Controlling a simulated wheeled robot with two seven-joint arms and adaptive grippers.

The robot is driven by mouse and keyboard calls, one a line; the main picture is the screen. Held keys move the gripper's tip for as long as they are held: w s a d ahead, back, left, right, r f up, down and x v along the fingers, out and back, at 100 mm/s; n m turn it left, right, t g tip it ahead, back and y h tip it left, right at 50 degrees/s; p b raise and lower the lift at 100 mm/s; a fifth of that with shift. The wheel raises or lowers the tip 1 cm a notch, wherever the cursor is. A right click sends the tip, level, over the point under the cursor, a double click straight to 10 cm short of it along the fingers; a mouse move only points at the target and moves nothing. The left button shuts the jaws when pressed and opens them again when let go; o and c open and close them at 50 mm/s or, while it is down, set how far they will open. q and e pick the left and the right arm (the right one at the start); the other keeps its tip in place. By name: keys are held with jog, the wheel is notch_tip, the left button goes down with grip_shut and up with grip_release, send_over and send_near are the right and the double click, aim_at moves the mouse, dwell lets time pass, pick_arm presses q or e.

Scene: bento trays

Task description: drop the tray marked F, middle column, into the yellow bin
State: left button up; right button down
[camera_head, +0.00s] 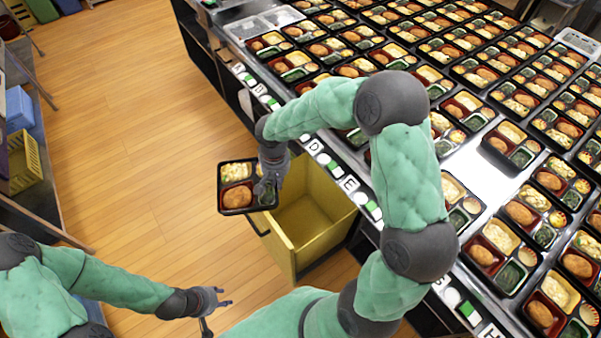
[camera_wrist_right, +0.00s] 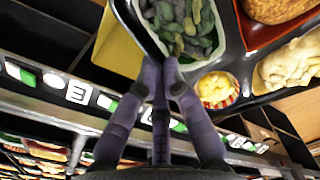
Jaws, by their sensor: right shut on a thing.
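My right gripper (camera_head: 268,182) is shut on the edge of a black bento tray (camera_head: 221,190) with a croquette and pale and green foods. The tray is off the table, over the floor just left of the yellow bin (camera_head: 341,214). In the right wrist view, the fingers (camera_wrist_right: 160,75) grip the tray's rim beside a green-vegetable compartment, and part of the yellow bin (camera_wrist_right: 117,48) shows behind. The bin stands open against the table's side; its visible inside looks empty. No letter shows on the held tray. My left gripper (camera_head: 216,305) is open and empty, low at the bottom left.
The long table (camera_head: 468,180) carries many bento trays in rows, with bare patches near the middle. Letter labels (camera_head: 312,145) run along its edge; my right arm hides some. A shelf with a yellow crate (camera_head: 25,165) stands at far left. The wooden floor between is clear.

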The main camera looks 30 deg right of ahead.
jog(key=s+d+f+m+b, duration=0.25)
jog(key=d+m+b, duration=0.25)
jog(key=d+m, duration=0.6)
notch_tip(320, 180, down, 8)
jog(key=a+m+b, duration=0.1)
jog(key=b, duration=0.3)
jog(key=shift+w+a+f+m+b, duration=0.15)
jog(key=shift+w+a+m+b, duration=0.1)
jog(key=shift+a+m+b, duration=0.15)
jog(key=c, duration=1.3)
grip_release()
notch_tip(320, 180, up, 12)
